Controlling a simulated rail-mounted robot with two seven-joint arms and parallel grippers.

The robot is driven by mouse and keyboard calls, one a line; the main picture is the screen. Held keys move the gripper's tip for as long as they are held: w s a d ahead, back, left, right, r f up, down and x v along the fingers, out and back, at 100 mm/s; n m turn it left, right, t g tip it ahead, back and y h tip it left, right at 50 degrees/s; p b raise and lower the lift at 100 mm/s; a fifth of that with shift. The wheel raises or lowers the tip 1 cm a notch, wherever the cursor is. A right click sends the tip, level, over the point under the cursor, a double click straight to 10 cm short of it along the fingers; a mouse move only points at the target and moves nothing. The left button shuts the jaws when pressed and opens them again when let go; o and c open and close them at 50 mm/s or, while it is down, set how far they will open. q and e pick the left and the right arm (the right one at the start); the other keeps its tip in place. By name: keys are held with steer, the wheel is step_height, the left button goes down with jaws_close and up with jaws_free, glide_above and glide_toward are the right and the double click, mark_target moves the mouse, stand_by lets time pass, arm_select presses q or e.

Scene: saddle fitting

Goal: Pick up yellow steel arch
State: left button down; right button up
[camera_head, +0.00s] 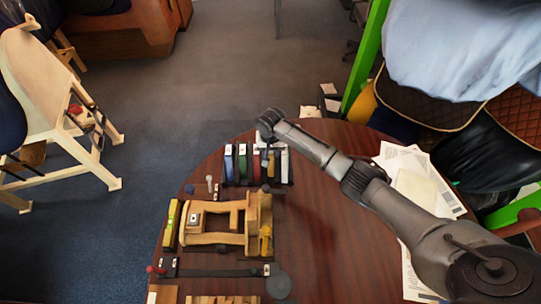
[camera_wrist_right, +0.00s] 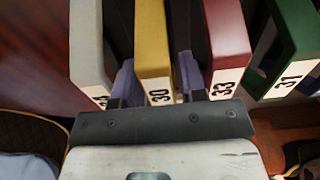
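The yellow steel arch (camera_wrist_right: 153,42), labelled 30, stands in a row of arches between a white arch (camera_wrist_right: 90,45) and a red arch (camera_wrist_right: 227,35). In the head view a small part of the yellow arch (camera_head: 271,168) shows beside my right gripper (camera_head: 267,150). In the right wrist view the two pale fingers of my right gripper (camera_wrist_right: 157,82) are apart, one on each side of the yellow arch. A narrow gap shows on the red arch's side; contact on the white arch's side is unclear. My left gripper is out of view.
A green arch (camera_wrist_right: 296,40) and a blue arch (camera_head: 229,163) stand in the same row. A wooden saddle fixture (camera_head: 230,220) with a yellow level (camera_head: 171,223) lies nearer on the round table (camera_head: 340,270). Papers (camera_head: 415,185) lie at the right.

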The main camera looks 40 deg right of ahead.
steer(key=shift+f, duration=0.45)
steer(key=shift+c, duration=0.4)
jaws_close()
